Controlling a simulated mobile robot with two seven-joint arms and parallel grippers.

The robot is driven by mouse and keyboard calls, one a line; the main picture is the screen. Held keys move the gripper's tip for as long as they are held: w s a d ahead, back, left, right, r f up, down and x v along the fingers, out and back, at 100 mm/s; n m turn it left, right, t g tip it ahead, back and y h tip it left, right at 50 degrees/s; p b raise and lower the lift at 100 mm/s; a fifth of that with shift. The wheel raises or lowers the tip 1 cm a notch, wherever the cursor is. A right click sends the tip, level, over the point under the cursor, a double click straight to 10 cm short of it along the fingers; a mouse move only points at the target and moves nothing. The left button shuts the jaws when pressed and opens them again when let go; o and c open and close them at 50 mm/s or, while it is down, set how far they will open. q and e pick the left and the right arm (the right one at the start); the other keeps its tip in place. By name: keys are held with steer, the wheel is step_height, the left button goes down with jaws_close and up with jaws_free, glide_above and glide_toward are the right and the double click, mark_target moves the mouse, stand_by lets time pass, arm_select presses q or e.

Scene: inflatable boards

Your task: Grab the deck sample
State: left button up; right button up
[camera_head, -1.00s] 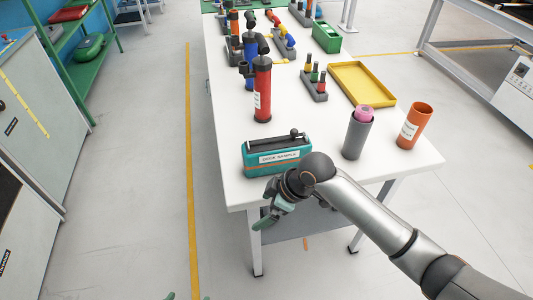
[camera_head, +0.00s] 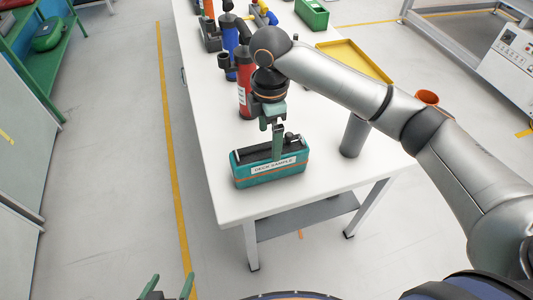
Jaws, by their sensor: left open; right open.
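The deck sample (camera_head: 270,174) is a teal block with a white label reading "DECK SAMPLE", an orange stripe and a dark top. It sits upright near the front left corner of the white table (camera_head: 240,208). My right gripper (camera_head: 277,150) points down over the middle of the sample, its fingers at the sample's top; whether they touch it is unclear. It is open. My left gripper (camera_head: 168,286) shows only its fingertips at the bottom edge, open and empty, away from the table.
A red cylinder (camera_head: 243,92) stands behind the sample, partly hidden by my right arm. A grey cylinder (camera_head: 353,137) stands to the right, with an orange cup (camera_head: 427,97) beyond. A yellow tray (camera_head: 350,57) and a green bin (camera_head: 312,14) lie further back. The front table strip is clear.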

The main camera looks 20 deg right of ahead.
mark_target(270, 151)
steer(key=f, duration=0.4)
steer(key=shift+s+f, duration=0.2)
steer(key=shift+f, duration=0.2)
steer(key=shift+w+f, duration=0.15)
steer(key=shift+f, duration=1.45)
steer(key=shift+w+f, duration=0.1)
steer(key=shift+f, duration=1.45)
steer(key=shift+r, duration=0.1)
steer(key=c, duration=1.5)
